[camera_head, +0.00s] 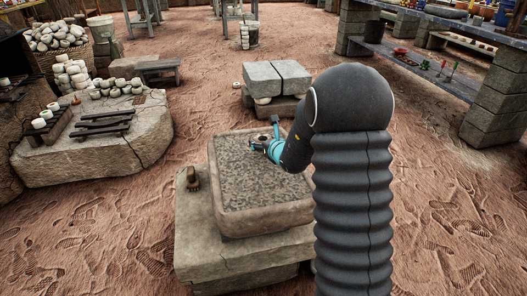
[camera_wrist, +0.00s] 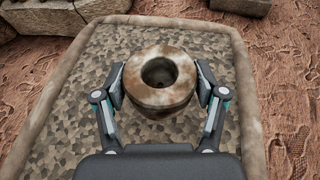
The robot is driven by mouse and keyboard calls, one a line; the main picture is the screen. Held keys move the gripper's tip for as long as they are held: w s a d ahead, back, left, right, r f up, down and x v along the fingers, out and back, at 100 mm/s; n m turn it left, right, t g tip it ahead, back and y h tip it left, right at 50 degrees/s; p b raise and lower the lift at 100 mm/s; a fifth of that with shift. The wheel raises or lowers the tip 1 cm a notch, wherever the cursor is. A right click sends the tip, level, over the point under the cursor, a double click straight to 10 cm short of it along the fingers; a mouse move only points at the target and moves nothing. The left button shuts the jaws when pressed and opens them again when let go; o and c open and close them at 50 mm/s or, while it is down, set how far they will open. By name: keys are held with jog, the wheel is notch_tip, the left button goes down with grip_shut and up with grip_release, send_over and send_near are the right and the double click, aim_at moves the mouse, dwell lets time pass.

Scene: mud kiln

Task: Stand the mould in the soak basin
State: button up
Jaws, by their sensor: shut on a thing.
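The mould looks like a round, brown and cream ring-shaped piece with a dark central hole; it shows in the wrist view (camera_wrist: 162,97) with its hole facing the camera. My gripper (camera_wrist: 163,90) is shut on it, one finger on each side. In the head view my gripper (camera_head: 266,146) is over the far right part of the soak basin (camera_head: 265,222), a shallow, stone-rimmed rectangle with a mottled grey inside. The wrist view shows the basin's rim (camera_wrist: 247,95) on both sides of the mould. I cannot tell whether the mould touches the basin floor.
The basin stands on a stone slab (camera_head: 190,242), with a small brown object (camera_head: 192,179) at its left. Grey blocks (camera_head: 277,78) stand just behind. A low stone platform (camera_head: 100,158) with pots is at left; a shelved bench (camera_head: 425,72) is at right. Sandy ground lies between.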

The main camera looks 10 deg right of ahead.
jog(key=shift+f, duration=1.9)
jog(key=shift+f, duration=0.25)
jog(key=o, duration=1.3)
jog(key=shift+r, duration=0.2)
